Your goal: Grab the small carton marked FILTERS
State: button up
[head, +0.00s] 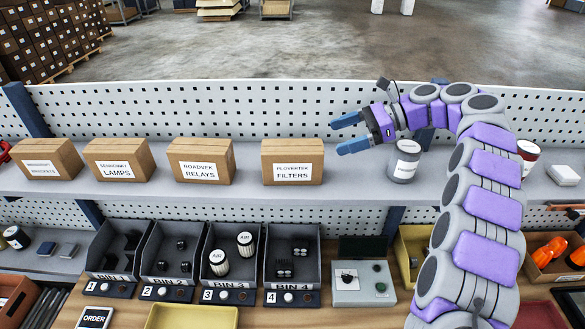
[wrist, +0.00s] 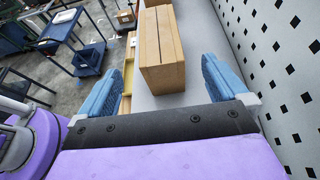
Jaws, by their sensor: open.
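The small carton marked FILTERS (head: 292,163) is a brown cardboard box with a white label, upright on the upper shelf, rightmost of several cartons. My gripper (head: 343,134) is open and empty to the right of this carton, at about the height of its top, with its blue fingers pointing left. In the wrist view a brown carton (wrist: 161,50) stands ahead between the two blue fingers of my gripper (wrist: 160,88), apart from them. Its label does not show there, but it appears to be the FILTERS carton.
The RELAYS carton (head: 203,161) stands left of FILTERS, then the LAMPS carton (head: 119,160). A grey can (head: 404,163) stands on the shelf below my arm. A perforated panel (head: 215,110) runs behind the shelf. The shelf between FILTERS and the can is clear.

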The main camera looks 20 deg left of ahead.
aim_at(302, 150)
jog(key=shift+b+x, duration=1.2)
jog(key=shift+x, duration=4.55)
jog(key=shift+w+d+f, duration=0.1)
jog(key=shift+w+d, duration=0.05)
jog(key=shift+w, duration=0.05)
jog(key=c, duration=1.3)
